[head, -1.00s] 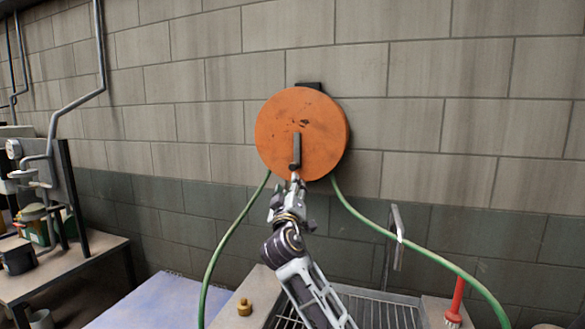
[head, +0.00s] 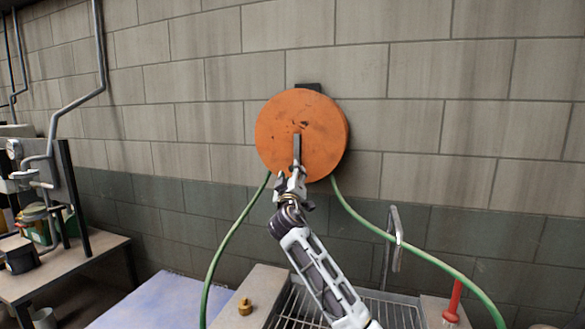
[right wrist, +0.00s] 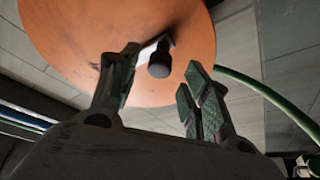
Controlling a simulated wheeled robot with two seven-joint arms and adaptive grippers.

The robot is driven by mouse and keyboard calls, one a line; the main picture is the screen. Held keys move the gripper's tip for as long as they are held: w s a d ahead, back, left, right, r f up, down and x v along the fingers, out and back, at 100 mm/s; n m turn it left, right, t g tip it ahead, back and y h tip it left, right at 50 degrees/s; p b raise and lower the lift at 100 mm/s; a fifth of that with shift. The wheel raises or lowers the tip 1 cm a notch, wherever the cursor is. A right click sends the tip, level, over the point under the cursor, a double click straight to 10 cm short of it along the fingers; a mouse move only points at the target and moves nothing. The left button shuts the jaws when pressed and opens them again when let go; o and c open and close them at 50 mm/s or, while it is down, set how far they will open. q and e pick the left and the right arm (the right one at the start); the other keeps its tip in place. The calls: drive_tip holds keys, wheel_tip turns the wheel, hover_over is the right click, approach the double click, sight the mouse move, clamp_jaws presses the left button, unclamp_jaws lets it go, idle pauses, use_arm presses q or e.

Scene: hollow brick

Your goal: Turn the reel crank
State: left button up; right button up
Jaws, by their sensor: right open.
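The reel (head: 275,125) is a round orange disc mounted on the block wall, and it also fills the top of the right wrist view (right wrist: 80,35). Its grey crank (head: 297,147) hangs straight down from the hub, with its lower end hidden behind my right gripper in the head view. In the right wrist view the crank's dark round handle (right wrist: 159,63) sits between the open fingers, closer to the left finger. I cannot tell whether they touch. My right gripper (head: 291,178) is open just below the disc. My left gripper is not in view.
A green hose (head: 235,225) runs down from the reel on both sides. Below is a sink with a metal rack (head: 380,312), a faucet (head: 394,235), a brass fitting (head: 245,307) and a red-handled brush (head: 455,298). A bench (head: 75,262) with equipment stands at left.

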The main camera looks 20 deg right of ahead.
sight(292, 169)
drive_tip(key=shift+p+x, duration=0.3)
drive_tip(key=shift+x, duration=1.4)
drive_tip(key=shift+w+d+r, duration=0.1)
drive_tip(key=shift+w+r, duration=0.05)
drive_tip(key=shift+w, duration=0.25)
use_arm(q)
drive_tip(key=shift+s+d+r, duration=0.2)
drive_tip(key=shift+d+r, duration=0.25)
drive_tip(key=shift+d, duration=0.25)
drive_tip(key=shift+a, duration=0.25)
use_arm(e)
drive_tip(key=shift+c, duration=0.5)
clamp_jaws()
